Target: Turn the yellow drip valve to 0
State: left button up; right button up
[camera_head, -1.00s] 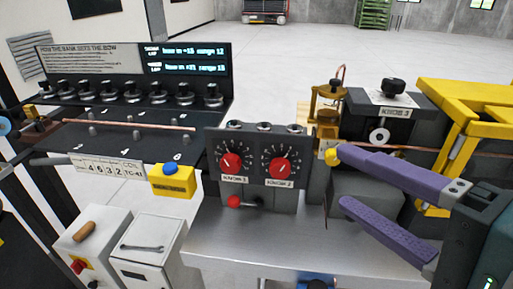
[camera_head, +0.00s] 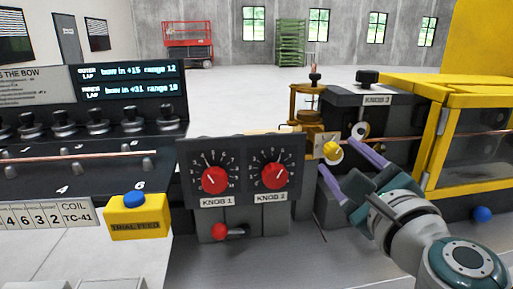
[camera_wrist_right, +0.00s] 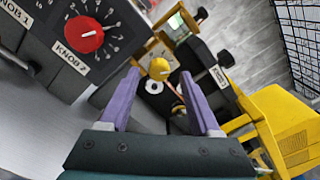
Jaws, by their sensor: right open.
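The yellow drip valve (camera_head: 333,152) is a round knob on a pale dial plate (camera_head: 319,145), right of the KNOB 2 panel and below a brass cup (camera_head: 305,105). It also shows in the right wrist view (camera_wrist_right: 160,68) with a light pointer mark, between and beyond my fingertips. The dial's numbers are too small to read. My right gripper (camera_head: 340,158) is open, its purple fingers pointing at the valve from the front right. In the right wrist view the fingers (camera_wrist_right: 159,76) are spread either side of the valve, with nothing held. My left gripper is out of view.
Red KNOB 1 (camera_head: 215,180) and KNOB 2 (camera_head: 275,176) sit on a grey panel left of the valve, with a red-tipped lever (camera_head: 219,231) below. The KNOB 3 block (camera_head: 370,98) and a yellow-framed guard (camera_head: 440,120) stand right. A copper tube (camera_head: 400,143) runs behind my fingers.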

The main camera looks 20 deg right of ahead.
jog(key=shift+x, duration=1.1)
grip_shut()
